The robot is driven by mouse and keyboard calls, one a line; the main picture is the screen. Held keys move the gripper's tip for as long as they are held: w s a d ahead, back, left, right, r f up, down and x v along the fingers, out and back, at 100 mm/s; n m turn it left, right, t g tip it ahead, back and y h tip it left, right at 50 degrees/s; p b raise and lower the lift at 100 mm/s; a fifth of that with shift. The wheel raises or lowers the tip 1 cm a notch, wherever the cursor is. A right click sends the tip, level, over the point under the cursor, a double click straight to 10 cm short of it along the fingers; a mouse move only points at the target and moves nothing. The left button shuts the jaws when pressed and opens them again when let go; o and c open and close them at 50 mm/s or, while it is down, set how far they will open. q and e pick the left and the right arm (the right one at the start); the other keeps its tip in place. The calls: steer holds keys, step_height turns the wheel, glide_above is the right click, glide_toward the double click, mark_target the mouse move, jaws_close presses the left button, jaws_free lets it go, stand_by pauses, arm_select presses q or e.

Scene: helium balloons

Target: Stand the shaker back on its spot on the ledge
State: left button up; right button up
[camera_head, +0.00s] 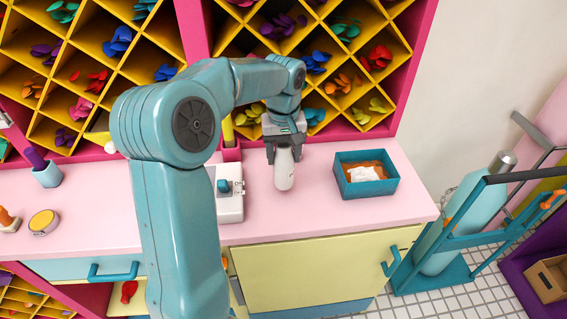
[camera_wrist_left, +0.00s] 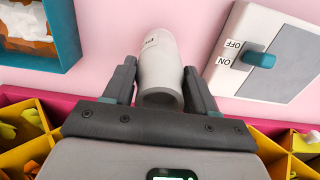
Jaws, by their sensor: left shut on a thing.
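The shaker (camera_head: 284,174) is a pale grey-white rounded cylinder. My left gripper (camera_head: 284,150) points down and is shut on its upper part, and the shaker looks about upright. In the left wrist view the shaker (camera_wrist_left: 159,68) sits between the two dark fingers, with small lettering on its side. The pink ledge (camera_head: 320,214) is below it; I cannot tell whether the shaker's bottom touches it. No marked spot shows clearly. My right gripper is out of view.
A white switch box (camera_head: 230,205) stands just left of the shaker. A teal tray (camera_head: 368,188) with brown and white contents is to the right. Yellow cubbyholes (camera_head: 340,75) of balloons rise behind. A yellow tin (camera_head: 43,221) and teal cup (camera_head: 47,176) sit far left.

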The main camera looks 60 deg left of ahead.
mark_target(283, 164)
arm_select(q)
step_height(283, 164, down, 4)
steer(key=shift+r, duration=0.25)
steer(key=shift+f, duration=0.15)
steer(key=o, duration=1.3)
steer(key=shift+o, duration=0.2)
